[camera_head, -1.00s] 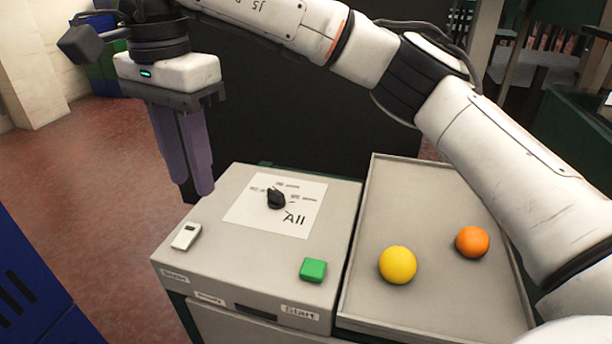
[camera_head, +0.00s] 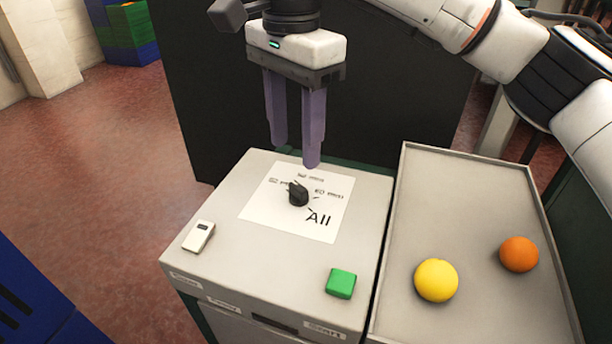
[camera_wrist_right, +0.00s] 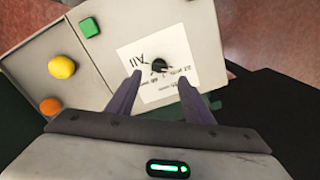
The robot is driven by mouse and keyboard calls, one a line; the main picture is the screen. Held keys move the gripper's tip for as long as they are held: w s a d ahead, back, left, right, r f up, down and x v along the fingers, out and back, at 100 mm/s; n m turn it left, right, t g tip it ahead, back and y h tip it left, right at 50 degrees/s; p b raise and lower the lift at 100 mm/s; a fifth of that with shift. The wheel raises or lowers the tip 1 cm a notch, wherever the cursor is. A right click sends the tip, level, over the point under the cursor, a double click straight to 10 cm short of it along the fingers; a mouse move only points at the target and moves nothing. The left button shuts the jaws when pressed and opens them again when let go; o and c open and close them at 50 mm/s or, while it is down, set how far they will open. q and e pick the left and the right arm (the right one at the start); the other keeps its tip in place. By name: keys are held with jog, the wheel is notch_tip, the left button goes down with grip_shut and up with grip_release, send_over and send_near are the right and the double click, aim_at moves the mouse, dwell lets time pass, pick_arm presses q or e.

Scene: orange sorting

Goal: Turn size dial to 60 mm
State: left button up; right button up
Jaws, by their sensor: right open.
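The black size dial (camera_head: 298,194) sits on a white label sheet (camera_head: 318,228) on top of a grey cabinet. The sheet has several small markings and a large "All"; which mark the dial points at is hard to tell. In the right wrist view the dial (camera_wrist_right: 159,66) lies ahead of the fingers, near the middle. My right gripper (camera_head: 297,155) hangs fingers down above the back of the cabinet, open and empty, just behind and above the dial and apart from it. It also shows in the right wrist view (camera_wrist_right: 160,84). My left gripper is not in view.
A green button (camera_head: 341,283) and a white switch (camera_head: 198,236) are on the cabinet top. A grey tray (camera_head: 408,220) at the right holds a yellow fruit (camera_head: 436,280) and an orange (camera_head: 518,254). A dark panel stands behind the cabinet.

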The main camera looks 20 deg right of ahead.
aim_at(297, 187)
notch_tip(297, 187, down, 8)
jog(key=shift+d+f, duration=0.1)
jog(key=shift+d, duration=0.05)
jog(key=shift+c, duration=0.2)
jog(key=c, duration=1)
